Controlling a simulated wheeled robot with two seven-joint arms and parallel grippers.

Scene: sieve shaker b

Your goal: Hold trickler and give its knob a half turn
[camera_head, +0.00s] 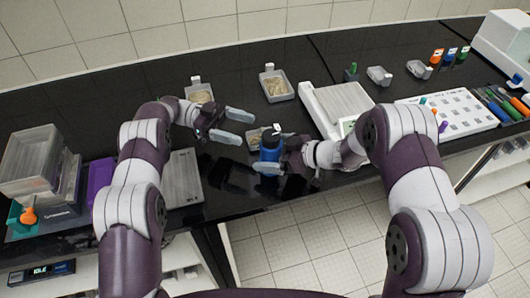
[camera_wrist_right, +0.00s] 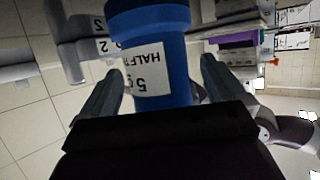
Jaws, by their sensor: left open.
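The trickler appears to be the blue cylinder (camera_head: 269,153) near the table's front edge, with a dark part on top. In the right wrist view its blue body (camera_wrist_right: 172,50) carries a white label reading "HALF" and "5 g". My right gripper (camera_wrist_right: 162,75) has its fingers on either side of this body, with a visible gap at the right finger. In the head view my right gripper (camera_head: 287,157) is at the cylinder's right side. My left gripper (camera_head: 246,128) is open and empty, up and left of the cylinder. The knob is not clearly visible.
A tray of grains (camera_head: 254,140) sits close behind the cylinder. Another tray (camera_head: 276,85) stands farther back. A white balance-like device (camera_head: 338,107) is to the right. A grey plate (camera_head: 182,180) and stacked containers (camera_head: 33,160) are at left. Bare black table lies left of the cylinder.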

